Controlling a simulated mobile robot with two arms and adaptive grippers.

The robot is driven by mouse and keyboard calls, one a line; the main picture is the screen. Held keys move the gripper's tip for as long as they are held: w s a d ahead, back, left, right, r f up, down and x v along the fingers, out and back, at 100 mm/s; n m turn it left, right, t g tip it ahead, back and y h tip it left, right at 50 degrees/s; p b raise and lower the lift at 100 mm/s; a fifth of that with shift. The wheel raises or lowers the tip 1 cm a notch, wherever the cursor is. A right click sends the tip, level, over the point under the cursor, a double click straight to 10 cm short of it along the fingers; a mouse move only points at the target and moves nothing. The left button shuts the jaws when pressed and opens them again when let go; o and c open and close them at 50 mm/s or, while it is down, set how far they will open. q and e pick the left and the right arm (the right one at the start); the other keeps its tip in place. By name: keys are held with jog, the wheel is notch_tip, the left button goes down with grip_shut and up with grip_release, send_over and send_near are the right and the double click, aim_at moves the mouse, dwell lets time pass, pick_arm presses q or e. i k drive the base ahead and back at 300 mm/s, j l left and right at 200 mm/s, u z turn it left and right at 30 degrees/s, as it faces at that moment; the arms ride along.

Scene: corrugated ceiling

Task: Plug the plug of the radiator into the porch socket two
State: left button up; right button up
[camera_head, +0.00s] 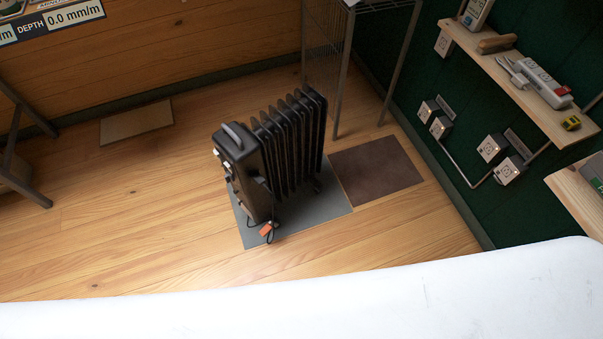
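A black oil-filled radiator (281,146) with upright fins stands on a grey mat on the wooden floor, near the middle of the head view. A small orange plug (266,230) hangs or lies by its front lower corner, next to a dark cord. Several grey socket boxes are fixed low on the dark green wall at the right: one pair at the left (441,127) and one pair nearer (510,170). Small plates sit beside the pairs, but their lettering is too small to read, so I cannot tell which is porch socket two. Neither gripper is in view.
A wooden shelf (515,83) above the sockets holds a white power strip (543,82) and a yellow tape measure (571,123). A brown mat (374,169) lies right of the radiator. A metal rack stands behind. A white surface (300,305) fills the bottom edge.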

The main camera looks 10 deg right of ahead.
aim_at(260, 181)
jog(key=l, duration=1.6)
